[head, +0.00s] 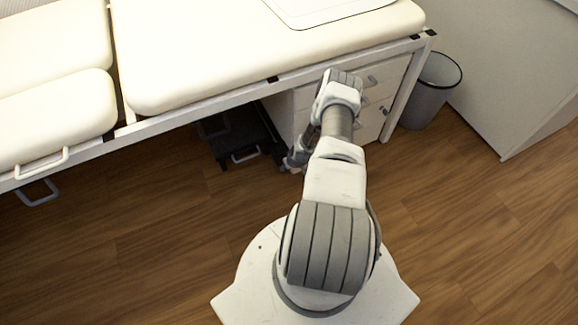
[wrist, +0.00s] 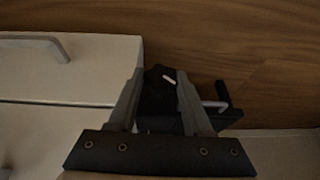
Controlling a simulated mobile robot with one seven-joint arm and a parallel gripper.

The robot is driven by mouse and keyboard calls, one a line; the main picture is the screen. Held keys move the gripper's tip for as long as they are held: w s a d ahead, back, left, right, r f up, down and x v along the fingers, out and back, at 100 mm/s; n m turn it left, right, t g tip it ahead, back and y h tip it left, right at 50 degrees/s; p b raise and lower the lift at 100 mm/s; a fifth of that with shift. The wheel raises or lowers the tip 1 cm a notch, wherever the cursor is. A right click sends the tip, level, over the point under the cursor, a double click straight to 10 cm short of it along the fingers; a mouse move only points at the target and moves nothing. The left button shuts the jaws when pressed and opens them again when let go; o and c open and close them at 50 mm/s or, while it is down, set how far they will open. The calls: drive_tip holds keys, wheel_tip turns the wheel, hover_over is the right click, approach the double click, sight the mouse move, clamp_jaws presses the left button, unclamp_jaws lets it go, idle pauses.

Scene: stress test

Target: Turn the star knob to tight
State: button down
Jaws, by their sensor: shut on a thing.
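The star knob (wrist: 158,84) is a small black knob with a short white mark on its face, seen in the wrist view. My gripper (wrist: 160,75) has its two grey fingers on either side of the knob and is shut on it. In the head view my gripper (head: 296,160) is low beside the drawer cabinet, partly hidden by my arm. The knob cannot be made out there. The way the white mark relates to tight cannot be told.
A cream padded couch (head: 230,50) on a white frame stands above. Under it are a white drawer cabinet (head: 376,105) and a black unit with a handle (head: 240,140). A grey bin (head: 428,95) stands at the right. The wooden floor (head: 480,220) is clear in front.

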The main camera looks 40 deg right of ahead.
drive_tip(key=shift+d, duration=0.1)
drive_tip(key=shift+d+f+m+t+y, duration=0.1)
drive_tip(key=shift+m+t+y, duration=0.15)
drive_tip(key=shift+y, duration=0.75)
drive_tip(key=shift+d+m+t+y, duration=0.2)
drive_tip(key=shift+t+y, duration=0.1)
drive_tip(key=shift+y, duration=0.7)
drive_tip(key=shift+d+f+m+t+y, duration=0.1)
drive_tip(key=shift+m+t+y, duration=0.15)
drive_tip(key=shift+y, duration=1.15)
drive_tip(key=shift+c, duration=1.6)
unclamp_jaws()
drive_tip(key=p+v, duration=0.5)
drive_tip(key=v, duration=1.2)
drive_tip(key=shift+s, duration=0.3)
drive_tip(key=shift+w+r, duration=0.1)
